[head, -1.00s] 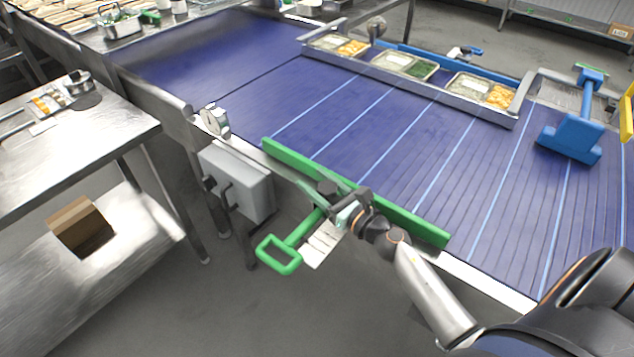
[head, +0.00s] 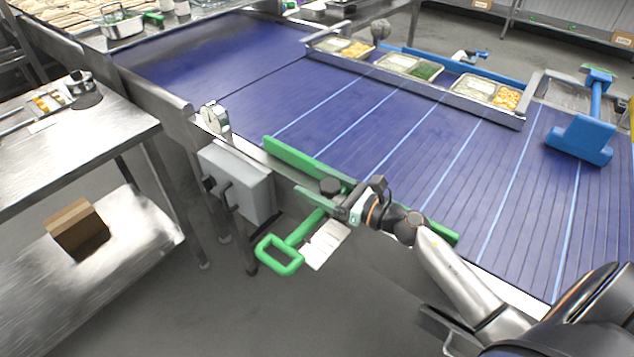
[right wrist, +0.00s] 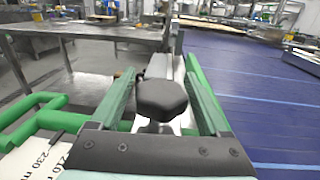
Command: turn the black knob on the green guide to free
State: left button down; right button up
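The green guide (head: 290,155) lies along the near edge of the blue conveyor, with a green loop handle (head: 280,268) sticking out toward the front. The black knob (head: 331,186) stands on the guide's mount; in the right wrist view the black knob (right wrist: 161,99) is faceted and sits between my fingers. My right gripper (head: 326,198) is at the knob. In the right wrist view its two green fingers (right wrist: 160,95) are spread on either side of the knob, with visible gaps, so it is open. My left gripper is not in view.
A white scale plate (head: 325,244) with printed millimetre marks lies beside the handle. A grey box (head: 238,182) and a dial (head: 214,119) are on the conveyor's side. A blue pusher (head: 580,140) and food trays (head: 408,66) are across the belt. A steel table (head: 85,140) stands at left.

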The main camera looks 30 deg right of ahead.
jog(key=shift+o, duration=0.3)
jog(key=shift+s, duration=0.1)
jog(key=shift+s+d+f, duration=0.1)
jog(key=shift+s+d, duration=0.05)
jog(key=shift+s, duration=0.05)
jog(key=b+v, duration=0.3)
jog(key=v, duration=0.9)
jog(key=shift+w, duration=0.1)
